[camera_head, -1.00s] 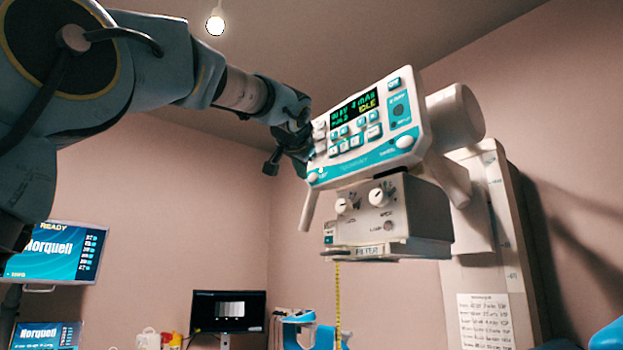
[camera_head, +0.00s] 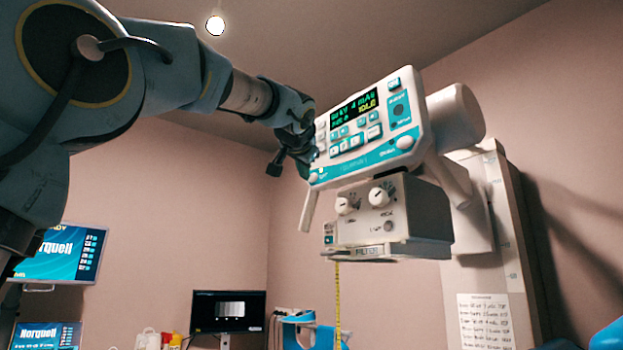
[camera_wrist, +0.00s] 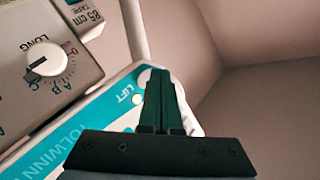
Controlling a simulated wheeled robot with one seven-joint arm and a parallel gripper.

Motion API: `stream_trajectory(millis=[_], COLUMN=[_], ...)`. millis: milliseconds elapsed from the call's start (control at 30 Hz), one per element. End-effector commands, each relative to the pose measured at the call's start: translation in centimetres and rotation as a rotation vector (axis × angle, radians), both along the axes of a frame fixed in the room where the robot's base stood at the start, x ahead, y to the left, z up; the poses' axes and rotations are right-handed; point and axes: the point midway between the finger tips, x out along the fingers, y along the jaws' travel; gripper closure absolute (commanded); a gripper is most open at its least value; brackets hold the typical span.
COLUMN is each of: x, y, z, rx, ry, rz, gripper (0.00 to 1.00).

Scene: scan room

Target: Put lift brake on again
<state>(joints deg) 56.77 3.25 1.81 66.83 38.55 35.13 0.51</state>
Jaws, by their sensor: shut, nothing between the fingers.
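The tube-head control panel (camera_head: 365,125) hangs in the upper middle of the head view, white and teal with a lit display. Its LIFT label (camera_wrist: 125,93) shows in the wrist view, with a small yellowish lamp (camera_wrist: 137,99) beside it. A pale round button (camera_wrist: 145,77) lies at the panel's corner there, partly hidden behind my fingers. My gripper (camera_wrist: 160,72) is shut and empty, its dark fingertips over that button; I cannot tell whether they touch it. In the head view my gripper (camera_head: 303,170) is at the panel's lower left edge.
Below the panel is the collimator box (camera_head: 385,215) with two knobs and a hanging yellow tape (camera_head: 337,300). A handle bar (camera_head: 308,211) sticks down at the panel's left. A wall stand (camera_head: 490,230) is at right. Monitors (camera_head: 228,311) stand lower left.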

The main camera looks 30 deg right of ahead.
Motion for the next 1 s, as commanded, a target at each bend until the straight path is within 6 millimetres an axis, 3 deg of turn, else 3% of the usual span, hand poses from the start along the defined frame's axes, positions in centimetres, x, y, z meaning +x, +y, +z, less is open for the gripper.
stream_trajectory(millis=[1000], x=[0.11], y=[-0.78], z=[0.02], rx=[-0.001], ry=[0.000], rz=[-0.001], gripper=[1.00])
